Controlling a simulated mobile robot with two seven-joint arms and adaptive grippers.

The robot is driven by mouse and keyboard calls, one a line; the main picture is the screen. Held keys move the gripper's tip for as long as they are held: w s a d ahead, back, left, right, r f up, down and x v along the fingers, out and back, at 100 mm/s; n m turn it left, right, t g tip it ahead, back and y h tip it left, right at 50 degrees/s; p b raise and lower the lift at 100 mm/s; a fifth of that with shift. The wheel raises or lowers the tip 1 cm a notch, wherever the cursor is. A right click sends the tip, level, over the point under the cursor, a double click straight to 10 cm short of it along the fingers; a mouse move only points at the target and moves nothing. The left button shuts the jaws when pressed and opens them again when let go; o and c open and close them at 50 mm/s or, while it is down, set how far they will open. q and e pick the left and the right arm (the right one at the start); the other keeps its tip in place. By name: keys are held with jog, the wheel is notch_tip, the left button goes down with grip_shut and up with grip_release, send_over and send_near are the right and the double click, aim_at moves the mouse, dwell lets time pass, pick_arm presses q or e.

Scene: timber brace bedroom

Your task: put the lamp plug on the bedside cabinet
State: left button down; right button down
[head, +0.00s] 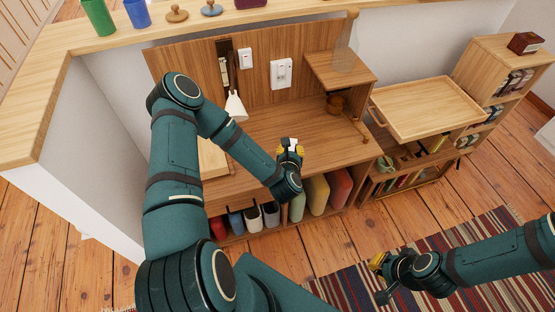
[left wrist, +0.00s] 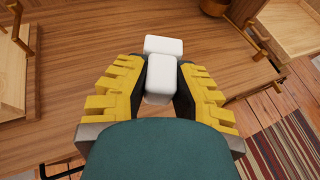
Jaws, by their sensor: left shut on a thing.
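The white lamp plug (head: 293,142) is between the yellow fingers of my left gripper (head: 289,150). In the left wrist view the plug (left wrist: 162,75) shows as two white blocks, one beyond the other, and the fingers (left wrist: 158,88) are shut on it. They are over the wooden top of a cabinet (head: 265,128) with a tall back panel; I take this for the bedside cabinet. Whether the plug touches the top is unclear. My right gripper (head: 378,264) is over the floor and rug at lower right, empty as far as shows; its finger opening is unclear.
A white cone-shaped thing (head: 236,107) stands at the back left of the top. A raised shelf (head: 340,70) carries a clear object. White wall plates (head: 281,73) are on the back panel. A tray (head: 425,108) is to the right.

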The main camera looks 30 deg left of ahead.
pick_arm(q)
jog(key=shift+n+g+y, duration=0.5)
jog(key=shift+n+y, duration=0.3)
jog(key=shift+s+a+f+b, duration=0.15)
jog(key=shift+a+f+b, duration=0.55)
jog(key=shift+f, duration=1)
jog(key=shift+s+a+f+b, duration=0.2)
jog(key=shift+a+f+b, duration=0.55)
jog(key=shift+f, duration=1)
jog(key=shift+s+a+f+b, duration=0.15)
jog(key=shift+a+f+b, duration=0.55)
jog(key=shift+f, duration=1)
jog(key=shift+d, duration=0.15)
jog(key=c, duration=0.8)
grip_release()
jog(key=shift+c, duration=0.2)
jog(key=v, duration=1.2)
jog(key=shift+r, duration=0.1)
